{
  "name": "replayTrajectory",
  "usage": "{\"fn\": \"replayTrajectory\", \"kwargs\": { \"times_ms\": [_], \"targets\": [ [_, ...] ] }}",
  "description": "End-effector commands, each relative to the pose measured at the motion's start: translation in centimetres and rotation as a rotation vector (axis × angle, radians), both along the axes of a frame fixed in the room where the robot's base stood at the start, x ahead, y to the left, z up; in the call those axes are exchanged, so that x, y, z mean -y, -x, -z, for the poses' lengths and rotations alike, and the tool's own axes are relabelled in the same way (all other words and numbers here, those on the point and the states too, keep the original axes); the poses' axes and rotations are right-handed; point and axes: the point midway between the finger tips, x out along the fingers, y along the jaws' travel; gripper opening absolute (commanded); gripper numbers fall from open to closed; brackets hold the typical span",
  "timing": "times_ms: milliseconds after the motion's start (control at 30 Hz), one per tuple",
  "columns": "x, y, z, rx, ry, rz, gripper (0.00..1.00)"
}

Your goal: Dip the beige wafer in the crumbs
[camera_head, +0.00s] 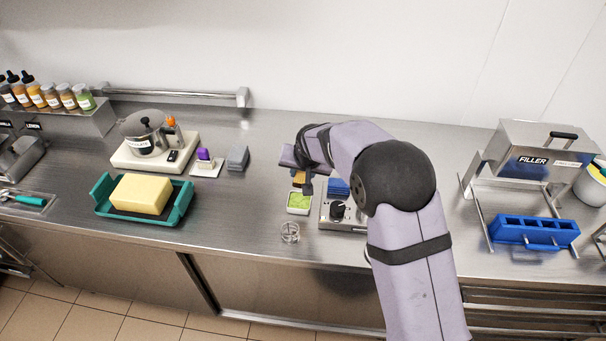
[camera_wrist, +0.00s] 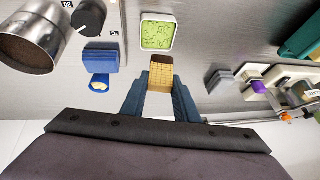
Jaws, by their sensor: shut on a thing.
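My gripper (camera_wrist: 160,98) is shut on the beige wafer (camera_wrist: 160,80), which shows a grid pattern and a dark brown far end in the wrist view. In the head view the wafer (camera_head: 298,180) hangs below my gripper (camera_head: 302,186), which is partly hidden by its own wrist. A small white tray of green crumbs (camera_wrist: 157,36) lies just beyond the wafer's brown end in the wrist view. In the head view the crumb tray (camera_head: 299,203) is on the steel counter, just below the wafer. The wafer appears above the tray; I cannot tell the exact gap.
A knobbed unit (camera_head: 340,212) and a blue ridged block (camera_wrist: 101,58) stand close beside the tray. A wire ring (camera_head: 290,233) lies in front. Grey blocks (camera_head: 237,158) and a teal tray (camera_head: 176,216) are to the left. A metal cylinder (camera_wrist: 38,42) shows in the wrist view.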

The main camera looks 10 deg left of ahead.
Motion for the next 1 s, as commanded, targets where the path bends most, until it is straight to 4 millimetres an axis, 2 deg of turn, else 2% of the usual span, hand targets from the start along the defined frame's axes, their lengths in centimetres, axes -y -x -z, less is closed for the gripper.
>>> {"fn": "replayTrajectory", "kwargs": {
  "times_ms": [467, 1000],
  "targets": [
    [0.0, 0.0, 1.2, 0.001, -0.002, 0.001, 0.08],
    [0.0, 0.0, 5.8, 0.001, -0.001, 0.001, 0.08]
  ]
}}
